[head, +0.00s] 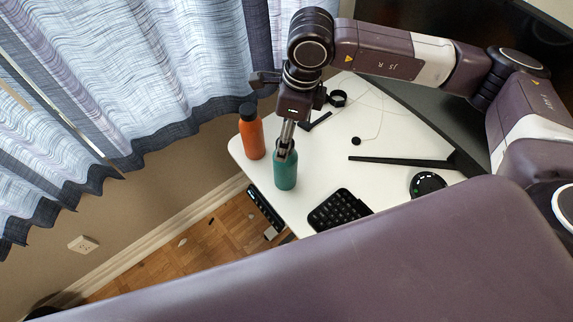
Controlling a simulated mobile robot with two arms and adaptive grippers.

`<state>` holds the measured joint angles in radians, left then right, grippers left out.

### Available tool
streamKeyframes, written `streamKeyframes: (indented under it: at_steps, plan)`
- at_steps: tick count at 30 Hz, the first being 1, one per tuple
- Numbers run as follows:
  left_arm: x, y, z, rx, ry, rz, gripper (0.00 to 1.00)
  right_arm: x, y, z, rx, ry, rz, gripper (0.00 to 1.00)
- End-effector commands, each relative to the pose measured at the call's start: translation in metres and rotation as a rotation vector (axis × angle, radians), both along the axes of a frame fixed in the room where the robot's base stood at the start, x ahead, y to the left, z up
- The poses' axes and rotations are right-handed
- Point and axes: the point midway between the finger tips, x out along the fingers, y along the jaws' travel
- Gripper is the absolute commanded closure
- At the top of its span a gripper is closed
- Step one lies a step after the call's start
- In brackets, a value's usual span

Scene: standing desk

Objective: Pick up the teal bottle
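The teal bottle (285,173) stands upright near the left front edge of the white desk (320,175). My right gripper (286,145) points down at the top of the bottle, with its fingers at the cap and neck. The fingers are seen nearly edge-on and hide most of the cap. I cannot tell whether they are closed on it. My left gripper is not in view.
An orange bottle (251,136) with a dark cap stands just left of the teal one. A black keyboard (338,209) lies to the right, with a round black device (427,185) farther right. A monitor stand leg (400,161) and curtains (180,70) are nearby.

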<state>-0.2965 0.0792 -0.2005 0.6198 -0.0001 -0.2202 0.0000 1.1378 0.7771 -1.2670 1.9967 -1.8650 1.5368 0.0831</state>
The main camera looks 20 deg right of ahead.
Motion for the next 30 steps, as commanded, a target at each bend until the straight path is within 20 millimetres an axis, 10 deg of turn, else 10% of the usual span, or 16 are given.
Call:
streamKeyframes:
  at_steps: [10,30]
  plan:
    - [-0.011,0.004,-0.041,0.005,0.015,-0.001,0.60,0.000,0.000,-0.042,0.000,0.000,0.000,0.33]
    - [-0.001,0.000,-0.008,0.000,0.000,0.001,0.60,0.006,0.008,-0.114,-0.001,0.002,-0.001,0.33]
